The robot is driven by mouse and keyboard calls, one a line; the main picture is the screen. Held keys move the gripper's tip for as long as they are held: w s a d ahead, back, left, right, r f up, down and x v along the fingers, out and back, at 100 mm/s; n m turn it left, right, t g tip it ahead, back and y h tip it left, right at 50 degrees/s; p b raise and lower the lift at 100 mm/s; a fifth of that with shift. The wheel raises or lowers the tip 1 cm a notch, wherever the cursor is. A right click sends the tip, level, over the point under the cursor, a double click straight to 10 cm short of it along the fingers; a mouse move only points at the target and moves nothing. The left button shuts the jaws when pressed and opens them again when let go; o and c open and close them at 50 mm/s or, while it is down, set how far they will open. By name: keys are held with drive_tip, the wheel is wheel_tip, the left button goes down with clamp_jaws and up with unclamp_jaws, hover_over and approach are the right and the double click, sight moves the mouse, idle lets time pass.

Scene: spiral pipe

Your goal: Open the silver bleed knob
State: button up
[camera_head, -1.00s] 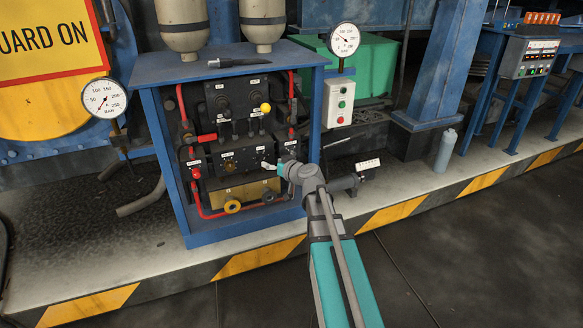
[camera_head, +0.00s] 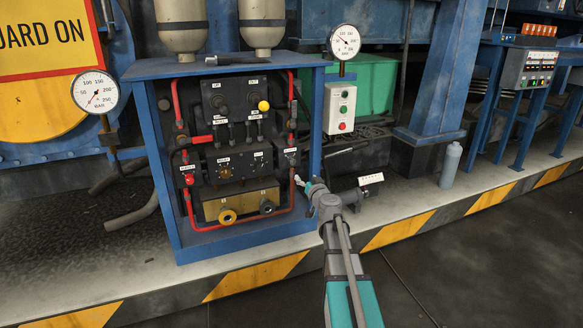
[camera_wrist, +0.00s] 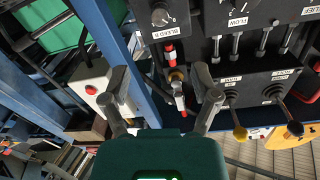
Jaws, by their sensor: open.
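The silver bleed knob (camera_wrist: 159,16) is a round grey knob beside a bleed label, at the top of the wrist view. That view is upside down. In the head view the knob (camera_head: 291,159) is small and dark, under the right-hand label of the hydraulic panel. My gripper (camera_head: 302,183) is low and to the right of the knob in the head view. In the wrist view my gripper (camera_wrist: 160,74) is open, with nothing held between its fingers. The knob lies beyond the fingertips, apart from them. I cannot tell how far it is turned.
A red knob (camera_head: 189,179) is at the panel's left. A red pipe (camera_head: 177,100) runs around the panel. The blue cabinet frame (camera_head: 316,115) stands beside my gripper. A button box (camera_head: 340,108) and gauge (camera_head: 345,41) are to the right. The aisle floor (camera_head: 470,240) is clear.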

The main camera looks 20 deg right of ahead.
sight(293, 162)
idle(0.3)
drive_tip(key=w, duration=0.9)
drive_tip(key=w+d, duration=0.1)
drive_tip(key=w, duration=0.3)
drive_tip(key=shift+w, duration=0.35)
